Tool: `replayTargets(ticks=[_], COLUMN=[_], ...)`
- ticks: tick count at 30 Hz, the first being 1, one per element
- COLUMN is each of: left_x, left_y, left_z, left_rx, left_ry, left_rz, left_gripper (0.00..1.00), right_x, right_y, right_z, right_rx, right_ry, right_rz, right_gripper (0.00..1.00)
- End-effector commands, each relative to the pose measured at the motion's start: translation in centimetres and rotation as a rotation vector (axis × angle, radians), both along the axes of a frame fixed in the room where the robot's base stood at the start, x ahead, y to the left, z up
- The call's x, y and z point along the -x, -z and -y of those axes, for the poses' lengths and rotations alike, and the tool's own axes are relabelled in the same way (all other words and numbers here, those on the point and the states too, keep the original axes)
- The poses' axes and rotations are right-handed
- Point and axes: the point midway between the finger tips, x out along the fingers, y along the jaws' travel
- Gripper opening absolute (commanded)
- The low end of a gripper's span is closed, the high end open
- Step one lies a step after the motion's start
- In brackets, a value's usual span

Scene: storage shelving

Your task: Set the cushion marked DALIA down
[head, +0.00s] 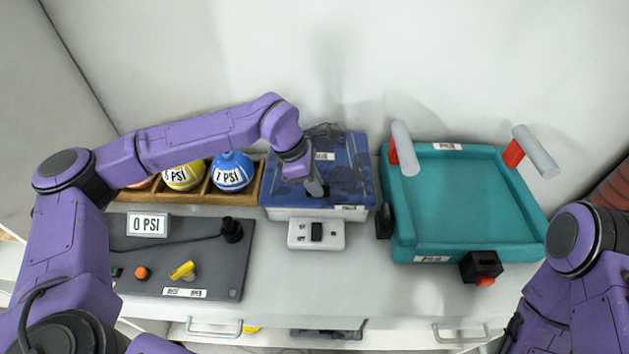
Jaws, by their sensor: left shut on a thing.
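A dark blue, wrinkled cushion-like piece (347,168) lies at the centre back, on or in a white-sided box. It bears a small white label, too small to read surely, so I cannot confirm the name DALIA. My left gripper (315,188) reaches down onto it from above and is shut, apparently on part of this dark blue piece; the grip itself is partly hidden by the wrist. My right arm shows at the lower right, but its gripper is not in view.
A teal tray (396,225) with grey rollers stands right. A white switch box (297,235) sits in front of the blue piece. A grey panel (235,282) and a wooden rack (256,188) of labelled balls are left. Bare counter lies front centre.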

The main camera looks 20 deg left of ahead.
Motion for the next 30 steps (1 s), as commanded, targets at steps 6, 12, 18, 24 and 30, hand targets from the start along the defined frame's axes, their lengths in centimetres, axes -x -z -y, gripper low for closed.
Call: replayTargets(ticks=[6, 12, 18, 24, 30], left_x=[0.0, 0.0, 0.1, 0.7, 1.2], left_y=[0.2, 0.1, -2.3, -7.2, -10.5], left_z=[0.0, 0.0, -0.9, -2.8, -4.1], left_rx=[-0.001, 0.0, -0.001, 0.0, 0.0], left_ry=[-0.001, -0.001, -0.002, -0.003, -0.001], left_rz=[-0.002, 0.0, 0.006, 0.005, 0.001], left_gripper=[0.4, 0.4, 0.4, 0.4, 0.4], right_x=[0.0, 0.0, 0.0, 0.0, 0.0], right_y=[0.1, 0.0, 0.3, 0.8, 1.0], right_z=[0.0, 0.0, 0.0, 0.0, 0.0], right_rx=[0.0, 0.0, 0.0, 0.0, 0.0], right_ry=[0.0, 0.0, 0.0, 0.0, 0.0], right_rz=[0.0, 0.0, 0.0, 0.0, 0.0], right_gripper=[0.43, 0.43, 0.43, 0.43, 0.43])
